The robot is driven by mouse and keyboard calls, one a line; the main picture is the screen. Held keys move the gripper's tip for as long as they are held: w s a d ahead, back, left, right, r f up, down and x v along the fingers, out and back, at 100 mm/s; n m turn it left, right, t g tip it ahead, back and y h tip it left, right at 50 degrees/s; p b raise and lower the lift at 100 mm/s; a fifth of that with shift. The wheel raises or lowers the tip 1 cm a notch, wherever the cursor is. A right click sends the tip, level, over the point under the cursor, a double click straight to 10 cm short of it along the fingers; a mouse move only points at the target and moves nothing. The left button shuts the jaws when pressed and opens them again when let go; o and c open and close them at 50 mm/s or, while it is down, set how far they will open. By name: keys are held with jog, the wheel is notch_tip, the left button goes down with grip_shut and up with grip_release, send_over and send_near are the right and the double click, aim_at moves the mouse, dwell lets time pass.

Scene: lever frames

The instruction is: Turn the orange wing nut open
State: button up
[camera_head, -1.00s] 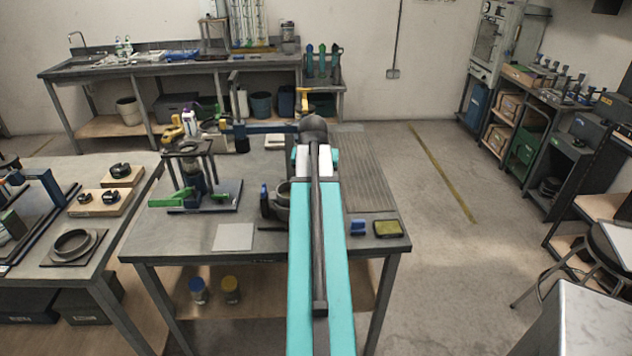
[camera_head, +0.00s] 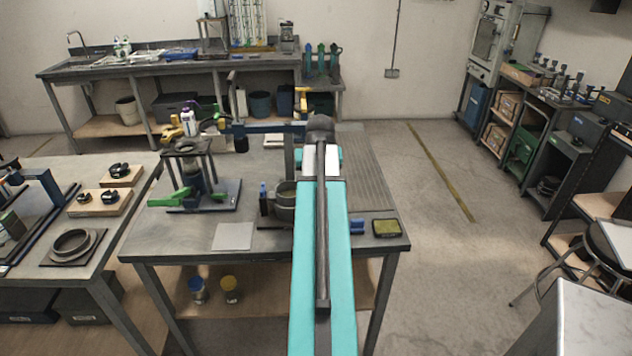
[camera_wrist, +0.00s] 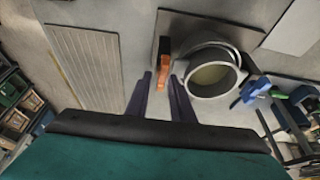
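The orange wing nut (camera_wrist: 165,67) is a narrow upright orange piece in the wrist view, just left of a round grey pot-like body (camera_wrist: 211,70). My gripper (camera_wrist: 161,78) has two dark purple fingers set apart, with the orange piece in line with the gap between their tips. I cannot tell whether the fingers touch it or how far beyond the tips it is. In the head view the grey body (camera_head: 284,203) is partly seen on the middle table, left of my arm. My arm hides the wing nut and the fingers there.
A blue handle (camera_wrist: 253,90) is beside the grey body. A ridged mat (camera_head: 362,172) lies right of my arm. A blue post and crossbar (camera_head: 265,128) and a dark stand with green parts (camera_head: 195,180) are on the table. A white sheet (camera_head: 233,236) lies near the front edge.

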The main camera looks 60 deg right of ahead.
jog(key=shift+o, duration=0.3)
jog(key=shift+w, duration=0.1)
jog(key=shift+r, duration=0.2)
jog(key=shift+a+r, duration=0.2)
jog(key=shift+r, duration=0.3)
jog(key=b+v, duration=0.2)
jog(key=v, duration=1)
jog(key=shift+s+b, duration=0.25)
jog(key=shift+b, duration=0.05)
jog(key=shift+r, duration=0.1)
